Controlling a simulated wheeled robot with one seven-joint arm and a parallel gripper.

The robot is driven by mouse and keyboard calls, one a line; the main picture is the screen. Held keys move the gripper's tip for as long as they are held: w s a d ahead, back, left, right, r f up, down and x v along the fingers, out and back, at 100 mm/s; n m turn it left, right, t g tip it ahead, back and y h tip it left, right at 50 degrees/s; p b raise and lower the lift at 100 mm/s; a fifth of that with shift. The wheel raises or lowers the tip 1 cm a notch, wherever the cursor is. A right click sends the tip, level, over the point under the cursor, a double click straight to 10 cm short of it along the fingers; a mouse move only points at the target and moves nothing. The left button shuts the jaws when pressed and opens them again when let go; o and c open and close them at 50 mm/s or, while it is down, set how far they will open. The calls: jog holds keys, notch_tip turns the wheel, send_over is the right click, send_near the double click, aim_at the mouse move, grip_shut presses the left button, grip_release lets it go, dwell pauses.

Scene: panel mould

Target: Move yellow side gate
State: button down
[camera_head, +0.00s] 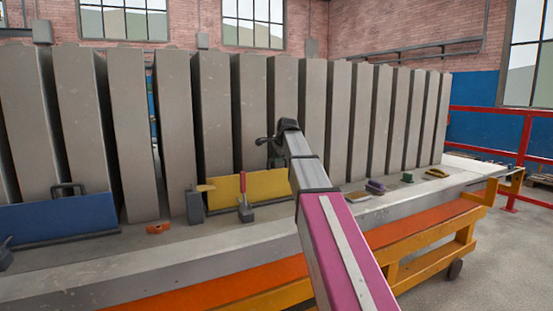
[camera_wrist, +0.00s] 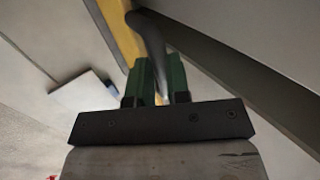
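The yellow side gate (camera_head: 235,188) stands upright on the grey mould table, against the row of grey panels; my arm hides its right part. In the wrist view a strip of its yellow face (camera_wrist: 122,38) shows beside its dark handle (camera_wrist: 150,38). My gripper (camera_wrist: 161,80) has green fingers, one on each side of the handle. They sit close together with no clear gap beside the bar, so they look shut on it. In the head view the fingertips are hidden behind my arm.
A grey clamp (camera_head: 195,206) and a red-handled clamp (camera_head: 244,198) stand in front of the yellow gate. A blue side gate (camera_head: 60,220) is at the left. An orange block (camera_head: 158,228) lies between. Small coloured parts (camera_head: 375,187) lie to the right.

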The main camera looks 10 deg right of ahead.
jog(key=s+d+f+t, duration=0.1)
jog(key=s+t, duration=0.1)
jog(key=s, duration=0.2)
jog(key=s+d+f+t+y, duration=0.1)
jog(key=s+d+f+t, duration=0.1)
jog(key=s, duration=0.3)
jog(key=shift+s, duration=0.25)
dwell(0.4)
jog(key=c, duration=1.1)
grip_release()
jog(key=v, duration=1)
jog(key=shift+s+d+r, duration=0.2)
jog(key=shift+s+d, duration=0.05)
jog(key=shift+s, duration=0.05)
